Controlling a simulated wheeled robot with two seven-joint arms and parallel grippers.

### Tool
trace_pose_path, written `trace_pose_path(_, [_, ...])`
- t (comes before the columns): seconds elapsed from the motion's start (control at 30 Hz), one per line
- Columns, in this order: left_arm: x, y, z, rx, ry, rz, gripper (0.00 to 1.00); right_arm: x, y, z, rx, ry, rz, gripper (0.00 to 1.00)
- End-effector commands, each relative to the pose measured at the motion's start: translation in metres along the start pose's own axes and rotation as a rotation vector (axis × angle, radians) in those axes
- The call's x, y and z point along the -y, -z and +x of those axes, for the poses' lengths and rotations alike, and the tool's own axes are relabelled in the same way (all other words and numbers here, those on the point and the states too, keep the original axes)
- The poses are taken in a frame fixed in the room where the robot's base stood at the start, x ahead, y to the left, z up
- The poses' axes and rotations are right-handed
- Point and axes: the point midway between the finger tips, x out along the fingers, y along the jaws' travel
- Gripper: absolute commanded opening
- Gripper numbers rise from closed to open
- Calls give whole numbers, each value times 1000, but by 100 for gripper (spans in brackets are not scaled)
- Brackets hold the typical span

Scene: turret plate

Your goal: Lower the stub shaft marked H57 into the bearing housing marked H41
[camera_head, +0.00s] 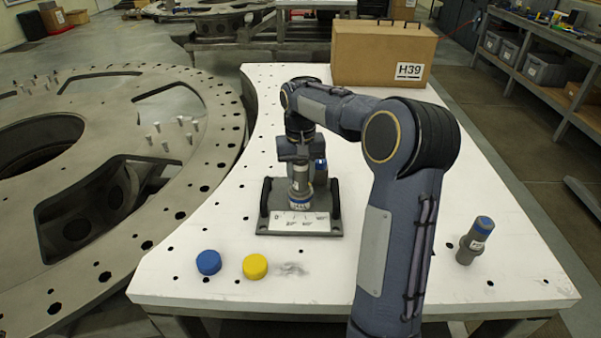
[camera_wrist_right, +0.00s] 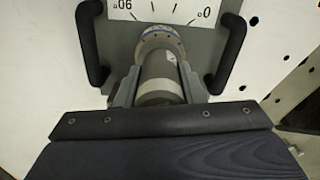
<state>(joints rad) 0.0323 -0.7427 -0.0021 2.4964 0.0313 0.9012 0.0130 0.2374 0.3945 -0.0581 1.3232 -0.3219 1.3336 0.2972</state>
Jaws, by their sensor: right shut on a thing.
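My right gripper (camera_head: 297,163) reaches down over the middle of the white table and is shut on a grey cylindrical shaft (camera_head: 299,181). In the right wrist view the fingers (camera_wrist_right: 158,88) close on both sides of the shaft (camera_wrist_right: 159,72). At its far end shows a blue-edged ring with small bolts (camera_wrist_right: 156,38). In the head view a blue-and-white labelled band (camera_head: 299,203) sits low there; its mark is too small to read. I cannot tell whether shaft and ring are joined or apart. A second grey shaft with blue top (camera_head: 475,241) stands at the right.
A grey base plate (camera_head: 262,228) with two black handles and a white angle scale (camera_head: 300,222) lies below the gripper. A blue cap (camera_head: 209,262) and a yellow cap (camera_head: 255,266) lie at the front left. A cardboard box marked H39 (camera_head: 370,55) stands behind. A large drilled ring (camera_head: 215,105) borders the left.

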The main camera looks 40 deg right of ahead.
Motion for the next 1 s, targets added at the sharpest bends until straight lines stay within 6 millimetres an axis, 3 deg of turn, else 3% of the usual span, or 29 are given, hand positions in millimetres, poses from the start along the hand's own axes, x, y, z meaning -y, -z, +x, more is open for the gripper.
trace_pose_path(0.13, [0,0,0,0,0,0,36,0,0,-1,-3,1,0,0])
trace_pose_path(0.17, [0,0,0,0,0,0,36,0,0,-1,-3,1,0,39])
trace_pose_path(0.33, [0,0,0,0,0,0,36,0,0,-1,-2,1,0,60])
trace_pose_path(0.67, [0,0,0,0,0,0,36,0,0,-4,-1,0,0,60])
trace_pose_path(1.0, [0,-1,1,0,0,0,36,0,1,-58,-4,1,0,60])
